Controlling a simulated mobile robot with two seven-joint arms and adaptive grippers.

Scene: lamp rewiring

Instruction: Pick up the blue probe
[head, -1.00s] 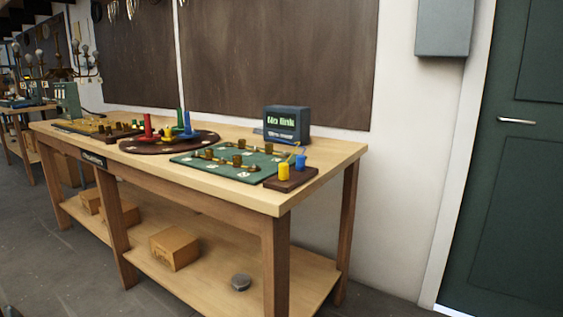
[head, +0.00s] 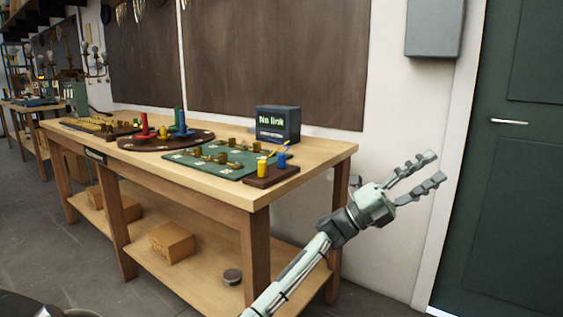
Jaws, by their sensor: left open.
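The blue probe (head: 282,161) stands upright in a dark brown block (head: 271,177) at the right end of the workbench (head: 225,190). A yellow probe (head: 262,167) stands beside it on the left in the same block. My left gripper (head: 436,168) is open and empty. It is to the right of the bench in the picture, in front of the white wall, well apart from the blue probe. My right gripper is not in view.
A green board (head: 218,165) with brass posts lies left of the block. A dark display box (head: 278,122) reading "No link" stands behind. A round brown board (head: 166,142) holds coloured pieces. A cardboard box (head: 171,243) sits on the lower shelf.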

